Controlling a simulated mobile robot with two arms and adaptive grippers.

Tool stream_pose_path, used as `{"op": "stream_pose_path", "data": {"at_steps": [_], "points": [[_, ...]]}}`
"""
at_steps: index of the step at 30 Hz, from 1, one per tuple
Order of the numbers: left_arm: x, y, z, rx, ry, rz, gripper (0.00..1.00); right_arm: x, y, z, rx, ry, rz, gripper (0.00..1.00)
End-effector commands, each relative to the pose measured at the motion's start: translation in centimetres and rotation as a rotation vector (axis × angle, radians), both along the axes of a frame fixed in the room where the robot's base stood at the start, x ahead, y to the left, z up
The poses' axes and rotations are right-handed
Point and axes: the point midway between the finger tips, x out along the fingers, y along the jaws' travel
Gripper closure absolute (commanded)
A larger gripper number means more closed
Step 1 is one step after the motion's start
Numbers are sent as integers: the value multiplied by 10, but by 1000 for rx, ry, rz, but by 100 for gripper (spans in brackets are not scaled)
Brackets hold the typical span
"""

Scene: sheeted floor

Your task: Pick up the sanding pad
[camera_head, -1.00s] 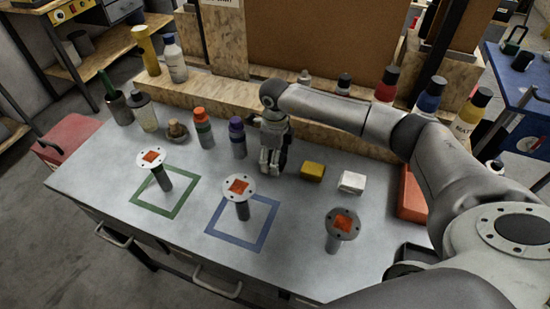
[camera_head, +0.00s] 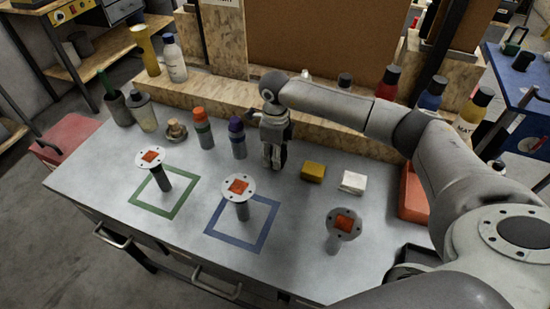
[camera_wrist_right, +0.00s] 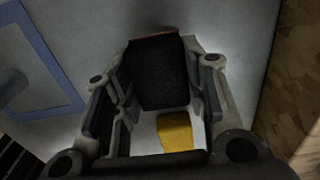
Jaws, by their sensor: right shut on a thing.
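The sanding pad (camera_wrist_right: 158,74) looks like a dark block with a thin reddish-brown edge. In the right wrist view it sits between the two fingers of my right gripper (camera_wrist_right: 158,85), which is shut on it. In the head view my right gripper (camera_head: 273,164) points down at the back middle of the table, right of the purple-capped bottle (camera_head: 237,138). The pad is hard to make out there, and I cannot tell its height above the table. My left gripper is not in view.
A yellow block (camera_head: 313,171) and a white block (camera_head: 352,182) lie right of my gripper. Several flanged posts, including one by the blue square (camera_head: 238,187), stand in front. A wooden ledge (camera_head: 185,97) runs behind. A red bin (camera_head: 412,197) is at the right.

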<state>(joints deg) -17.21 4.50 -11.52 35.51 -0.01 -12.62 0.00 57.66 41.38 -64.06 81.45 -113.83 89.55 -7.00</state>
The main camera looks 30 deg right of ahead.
Motion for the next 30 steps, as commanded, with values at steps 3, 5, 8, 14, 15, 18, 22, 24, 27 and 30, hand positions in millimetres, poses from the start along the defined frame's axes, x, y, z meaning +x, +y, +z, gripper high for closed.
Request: {"op": "stream_pose_path", "data": {"at_steps": [3,5,8,14,15,18,22,24,27,30], "points": [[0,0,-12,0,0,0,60,0,0,17,0,-5,2,81],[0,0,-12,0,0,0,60,-7,-2,24,0,-4,1,81],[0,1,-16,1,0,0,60,-20,-2,39,0,-6,2,81],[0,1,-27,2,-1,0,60,-54,-5,76,-2,-6,3,81],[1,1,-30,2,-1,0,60,-62,-6,78,-2,-3,3,81],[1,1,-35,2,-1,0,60,-81,-7,86,-1,-3,2,81],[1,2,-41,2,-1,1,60,-102,-9,96,-2,-4,1,81],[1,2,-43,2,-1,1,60,-113,-10,101,-2,-3,1,81],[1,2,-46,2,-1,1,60,-124,-10,107,-1,-3,1,81],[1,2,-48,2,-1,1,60,-133,-10,111,0,-1,1,81]]}}
